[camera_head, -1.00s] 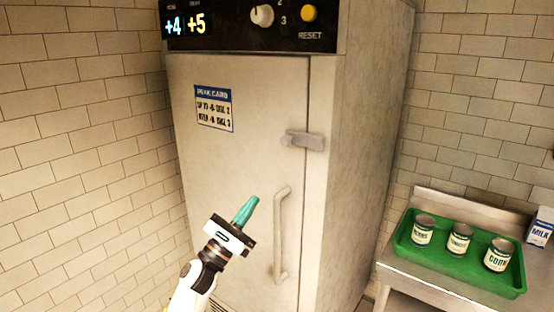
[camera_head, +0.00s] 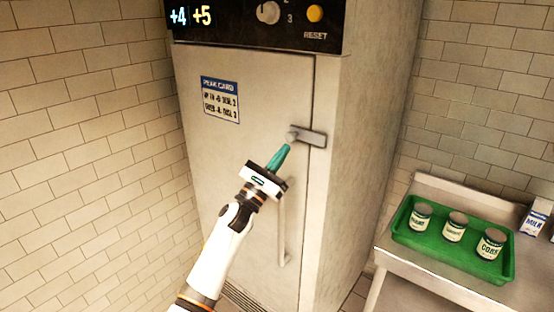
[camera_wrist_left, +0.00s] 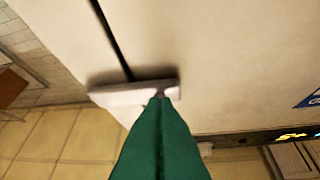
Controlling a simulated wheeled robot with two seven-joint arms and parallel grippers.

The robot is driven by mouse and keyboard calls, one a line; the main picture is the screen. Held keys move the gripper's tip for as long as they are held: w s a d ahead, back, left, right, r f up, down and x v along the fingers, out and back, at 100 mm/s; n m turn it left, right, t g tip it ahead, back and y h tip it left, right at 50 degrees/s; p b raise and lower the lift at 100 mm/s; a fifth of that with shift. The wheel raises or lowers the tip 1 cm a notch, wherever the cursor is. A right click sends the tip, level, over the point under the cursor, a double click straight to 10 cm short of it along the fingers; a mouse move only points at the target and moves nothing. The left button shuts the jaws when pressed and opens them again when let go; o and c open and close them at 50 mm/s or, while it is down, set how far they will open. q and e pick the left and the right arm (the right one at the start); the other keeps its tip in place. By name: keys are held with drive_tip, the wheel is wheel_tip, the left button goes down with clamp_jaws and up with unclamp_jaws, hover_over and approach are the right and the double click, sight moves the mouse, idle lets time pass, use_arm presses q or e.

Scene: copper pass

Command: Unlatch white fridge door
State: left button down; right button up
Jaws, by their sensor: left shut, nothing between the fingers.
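The white fridge door (camera_head: 225,160) is shut in the head view. A grey latch (camera_head: 308,137) spans the gap between the door's right edge and the frame, its bar lying roughly level. My left gripper (camera_head: 283,152), with teal fingers, is shut and empty just below the left end of the latch. In the left wrist view the closed fingers (camera_wrist_left: 160,125) reach up to the latch (camera_wrist_left: 135,92) and overlap it. I cannot tell whether they touch it. The vertical door handle (camera_head: 282,230) is partly hidden behind my gripper. My right gripper is not in view.
A control panel (camera_head: 240,22) with a knob and yellow reset button tops the fridge. A blue-headed card (camera_head: 220,100) is on the door.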

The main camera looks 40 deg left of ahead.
use_arm(q)
drive_tip(key=shift+w+r, duration=0.1)
idle(0.4)
drive_tip(key=shift+a+r+m+h+b, duration=0.1)
drive_tip(key=shift+r+m+h+b, duration=0.1)
drive_tip(key=shift+m+h+b, duration=0.4)
